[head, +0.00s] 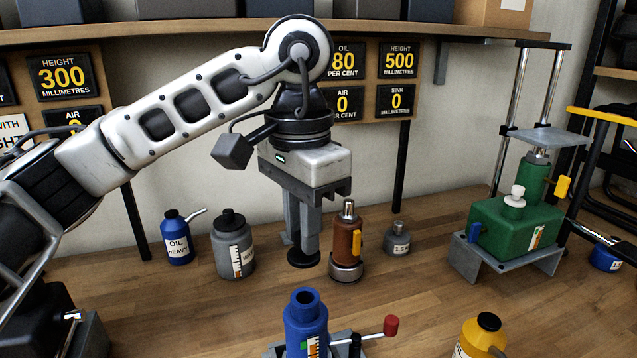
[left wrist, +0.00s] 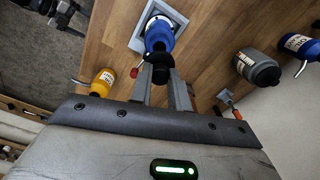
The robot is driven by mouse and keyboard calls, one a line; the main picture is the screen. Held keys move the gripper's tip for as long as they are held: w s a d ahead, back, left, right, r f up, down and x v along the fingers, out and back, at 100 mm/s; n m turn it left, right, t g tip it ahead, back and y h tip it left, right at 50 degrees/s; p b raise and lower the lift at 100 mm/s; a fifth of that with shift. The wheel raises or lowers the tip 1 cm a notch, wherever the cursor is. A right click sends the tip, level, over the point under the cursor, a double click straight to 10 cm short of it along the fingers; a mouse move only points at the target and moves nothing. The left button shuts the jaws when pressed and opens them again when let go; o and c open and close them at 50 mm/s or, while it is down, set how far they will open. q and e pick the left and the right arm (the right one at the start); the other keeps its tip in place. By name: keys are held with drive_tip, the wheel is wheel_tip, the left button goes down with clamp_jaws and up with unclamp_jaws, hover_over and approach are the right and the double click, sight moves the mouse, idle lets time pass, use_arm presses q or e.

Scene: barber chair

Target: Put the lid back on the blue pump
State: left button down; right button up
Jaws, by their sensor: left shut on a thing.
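The blue pump (head: 306,325) stands upright on the bench at the front middle, with an open dark hole in its top and a red-knobbed lever beside it. My left gripper (head: 303,240) is shut on a round black lid (head: 303,259), held level above and slightly behind the pump in the picture, with a gap between them. In the left wrist view, the lid (left wrist: 160,66) sits between the fingers (left wrist: 160,88), and the blue pump (left wrist: 158,36) is just beyond it, partly hidden. My right gripper is not in view.
Behind stand a blue oil can (head: 178,240), a grey bottle (head: 233,248), a brown jack (head: 347,245) and a small grey weight (head: 397,240). A green pump unit (head: 510,230) stands at right, a yellow oil can (head: 482,338) at front right. The bench between is clear.

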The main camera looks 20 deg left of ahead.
sight(304, 259)
use_arm(q)
drive_tip(key=shift+w+r, duration=0.15)
drive_tip(key=shift+r, duration=0.05)
drive_tip(key=shift+s+f+b, duration=0.3)
drive_tip(key=shift+f+b, duration=0.25)
drive_tip(key=shift+f, duration=0.4)
drive_tip(key=shift+f+b, duration=0.85)
drive_tip(key=shift+f, duration=0.05)
wheel_tip(304, 259, down, 2)
drive_tip(key=shift+f+b, duration=0.1)
drive_tip(key=shift+b, duration=0.8)
drive_tip(key=shift+w+f, duration=0.1)
drive_tip(key=shift+f, duration=0.15)
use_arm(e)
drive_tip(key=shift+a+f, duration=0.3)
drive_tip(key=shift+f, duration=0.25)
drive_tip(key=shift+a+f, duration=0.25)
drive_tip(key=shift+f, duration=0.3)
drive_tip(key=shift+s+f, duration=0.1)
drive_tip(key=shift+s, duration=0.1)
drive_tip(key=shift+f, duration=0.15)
